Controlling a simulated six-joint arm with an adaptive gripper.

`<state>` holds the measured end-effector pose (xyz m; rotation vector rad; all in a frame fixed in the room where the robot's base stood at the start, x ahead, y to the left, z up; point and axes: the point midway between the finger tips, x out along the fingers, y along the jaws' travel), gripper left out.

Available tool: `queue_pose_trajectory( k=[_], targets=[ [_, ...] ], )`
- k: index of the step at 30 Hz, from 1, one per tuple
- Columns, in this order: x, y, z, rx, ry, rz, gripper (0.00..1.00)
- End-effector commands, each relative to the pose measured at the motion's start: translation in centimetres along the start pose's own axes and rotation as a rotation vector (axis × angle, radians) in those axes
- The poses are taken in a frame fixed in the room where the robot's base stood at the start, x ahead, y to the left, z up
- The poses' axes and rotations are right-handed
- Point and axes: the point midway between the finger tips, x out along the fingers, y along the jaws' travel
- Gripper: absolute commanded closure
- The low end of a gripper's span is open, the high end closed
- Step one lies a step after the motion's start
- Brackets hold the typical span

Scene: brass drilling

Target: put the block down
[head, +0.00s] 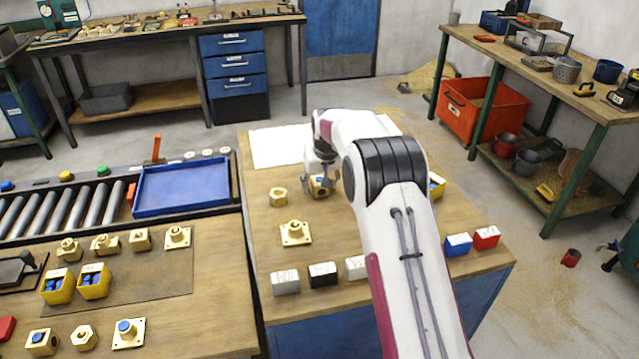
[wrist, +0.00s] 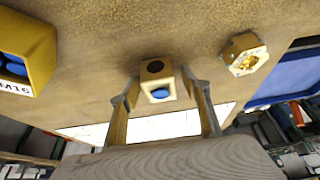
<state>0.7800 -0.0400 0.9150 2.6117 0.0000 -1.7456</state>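The block (wrist: 157,83) is a brass-coloured piece with a blue round insert on one face and a dark hole on another. I cannot tell whether the block's underside touches the table.
A brass hex part (head: 278,196) lies just left of the gripper, and a flanged brass part (head: 296,233) lies nearer. A yellow bin (head: 437,185) stands right, partly behind my arm. Labelled blocks, including a black one (head: 322,275), line the front edge. A white sheet (head: 280,147) lies behind.

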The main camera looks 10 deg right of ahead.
Motion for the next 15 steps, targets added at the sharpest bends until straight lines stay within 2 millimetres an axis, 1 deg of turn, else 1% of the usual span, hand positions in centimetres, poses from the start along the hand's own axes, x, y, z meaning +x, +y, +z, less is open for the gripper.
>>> queue_pose_trajectory(
  k=[8,11,15],
  targets=[
    [-0.4,0.0,-0.1,0.000,0.000,0.000,0.53],
    [-0.9,0.0,-0.1,0.000,0.000,0.000,0.53],
    [-2.0,0.0,-0.2,0.000,0.001,0.000,0.53]
  ],
)
